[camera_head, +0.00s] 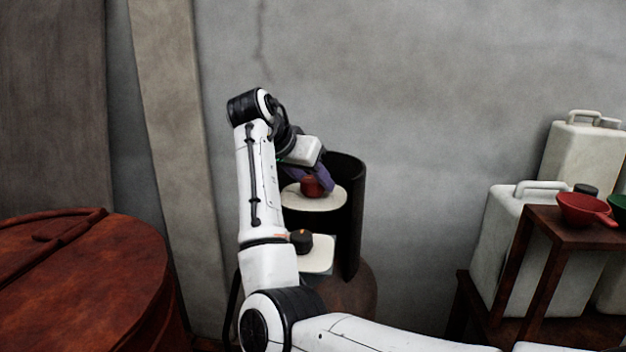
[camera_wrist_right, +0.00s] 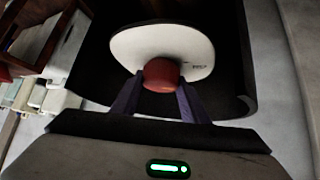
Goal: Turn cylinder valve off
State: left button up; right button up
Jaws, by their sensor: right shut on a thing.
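The red valve knob (camera_head: 311,187) stands in front of a round white plate (camera_head: 322,203) inside a dark curved guard (camera_head: 349,215) on top of a brown cylinder (camera_head: 358,290). My right gripper (camera_head: 319,179) reaches the knob from above and behind my arm. In the right wrist view the red knob (camera_wrist_right: 161,75) sits between the two purple fingers (camera_wrist_right: 158,100), which are shut on it. The white plate (camera_wrist_right: 165,46) shows behind the knob. Part of the cylinder is hidden by my right arm. My left gripper is not in view.
A second, dark knob (camera_head: 301,241) sits by a lower white plate (camera_head: 320,254). A rusty red vat (camera_head: 85,285) stands at the left. White jugs (camera_head: 515,225) and a brown stand (camera_head: 560,225) with a red funnel (camera_head: 584,208) are at the right. A grey wall is behind.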

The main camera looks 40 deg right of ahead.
jog(key=m+g, duration=0.2)
jog(key=shift+r+m, duration=0.1)
jog(key=shift+m, duration=0.3)
jog(key=shift+m+g, duration=1.2)
jog(key=shift+m, duration=0.4)
jog(key=shift+m+g, duration=0.3)
jog(key=o, duration=1.1)
jog(key=shift+s, duration=0.1)
jog(key=shift+c, duration=0.2)
